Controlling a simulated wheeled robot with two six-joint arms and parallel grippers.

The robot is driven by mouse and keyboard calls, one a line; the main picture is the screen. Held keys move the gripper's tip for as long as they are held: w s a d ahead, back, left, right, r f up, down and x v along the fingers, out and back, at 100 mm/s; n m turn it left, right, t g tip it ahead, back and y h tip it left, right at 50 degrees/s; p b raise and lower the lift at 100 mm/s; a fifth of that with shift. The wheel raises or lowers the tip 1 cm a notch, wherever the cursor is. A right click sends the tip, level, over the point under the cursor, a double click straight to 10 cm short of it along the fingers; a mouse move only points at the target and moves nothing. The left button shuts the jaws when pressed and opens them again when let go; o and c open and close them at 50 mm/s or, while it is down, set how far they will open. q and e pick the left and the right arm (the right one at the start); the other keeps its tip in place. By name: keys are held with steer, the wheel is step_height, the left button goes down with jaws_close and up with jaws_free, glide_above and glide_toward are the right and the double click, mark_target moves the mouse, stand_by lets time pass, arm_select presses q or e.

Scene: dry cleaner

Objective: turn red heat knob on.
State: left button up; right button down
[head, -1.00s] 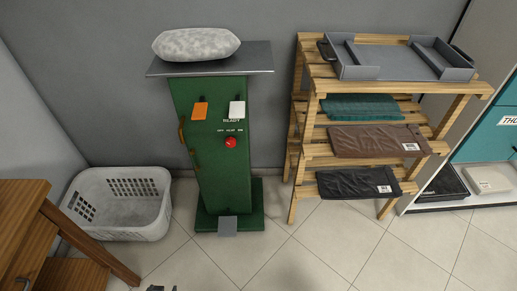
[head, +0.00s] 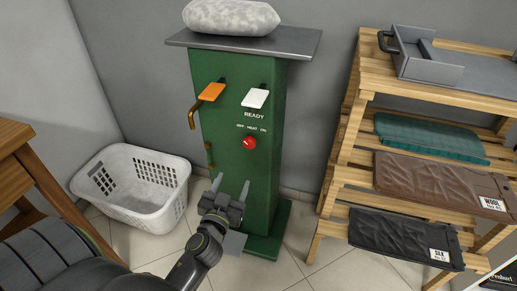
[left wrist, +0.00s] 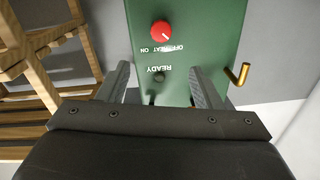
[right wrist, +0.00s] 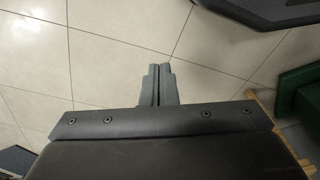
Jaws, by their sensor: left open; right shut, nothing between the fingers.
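The red heat knob (head: 249,142) is on the front of the green press cabinet (head: 262,190), under the word READY, with small position lettering just above it. Its pointer mark is too small to read surely. My left gripper (head: 229,189) is open and empty, in front of the cabinet and lower than the knob in the head view. In the left wrist view the knob (left wrist: 162,30) lies beyond the open fingers (left wrist: 165,85), apart from them. My right gripper (right wrist: 159,70) is shut and empty, over the tiled floor in the right wrist view.
A white basket (head: 135,215) stands left. A wooden rack (head: 345,150) with folded garments stands right. A wooden table (head: 15,165) is at far left.

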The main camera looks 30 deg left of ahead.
mark_target(249, 145)
arm_select(q)
steer(key=x, duration=1.5)
steer(key=shift+w+a+f+p, duration=0.1)
steer(key=shift+a+p, duration=0.1)
steer(key=shift+p, duration=0.15)
steer(key=shift+w+a, duration=0.2)
steer(key=shift+w, duration=0.5)
arm_select(e)
steer(key=shift+d+f, duration=0.25)
steer(key=shift+f, duration=0.75)
arm_select(q)
steer(key=c, duration=1)
arm_select(e)
steer(key=shift+s+f, duration=0.1)
steer(key=shift+s, duration=0.2)
